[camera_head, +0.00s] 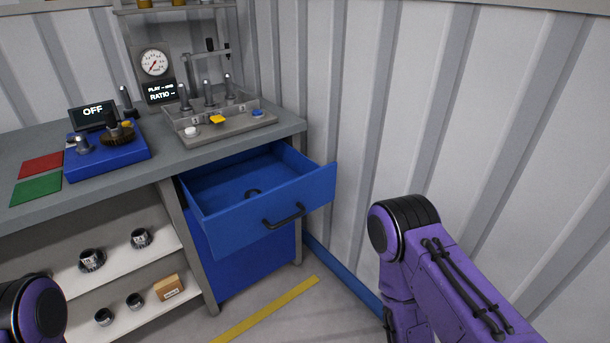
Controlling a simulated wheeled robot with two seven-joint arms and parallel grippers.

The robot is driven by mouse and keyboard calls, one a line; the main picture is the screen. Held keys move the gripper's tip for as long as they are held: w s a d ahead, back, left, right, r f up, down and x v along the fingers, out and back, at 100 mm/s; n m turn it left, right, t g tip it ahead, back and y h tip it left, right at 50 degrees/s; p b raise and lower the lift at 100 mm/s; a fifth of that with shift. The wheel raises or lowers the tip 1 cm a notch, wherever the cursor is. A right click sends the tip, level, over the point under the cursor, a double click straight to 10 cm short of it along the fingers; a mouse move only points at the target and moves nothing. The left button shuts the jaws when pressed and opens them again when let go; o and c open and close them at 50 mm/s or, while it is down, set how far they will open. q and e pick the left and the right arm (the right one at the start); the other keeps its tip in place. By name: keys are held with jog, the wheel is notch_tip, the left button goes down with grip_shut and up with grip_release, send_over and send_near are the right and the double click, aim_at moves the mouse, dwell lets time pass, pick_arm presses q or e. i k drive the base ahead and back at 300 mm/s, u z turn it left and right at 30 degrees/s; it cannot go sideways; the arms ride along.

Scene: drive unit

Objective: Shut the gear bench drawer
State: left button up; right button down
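The gear bench (229,155) has a blue drawer (229,224) under its right end. The drawer is pulled out and stands open. Its front panel carries a black bar handle (284,217).
On the bench top are a blue unit (106,158), a grey fixture tray (222,121) and red (40,166) and green (36,190) pads. Shelves below hold several dark gears and a small brown box (169,288). A corrugated wall (345,90) stands close on the right.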

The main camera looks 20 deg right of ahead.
aim_at(292, 186)
jog(key=z, duration=0.1)
jog(key=i, duration=1.05)
jog(key=z, duration=0.45)
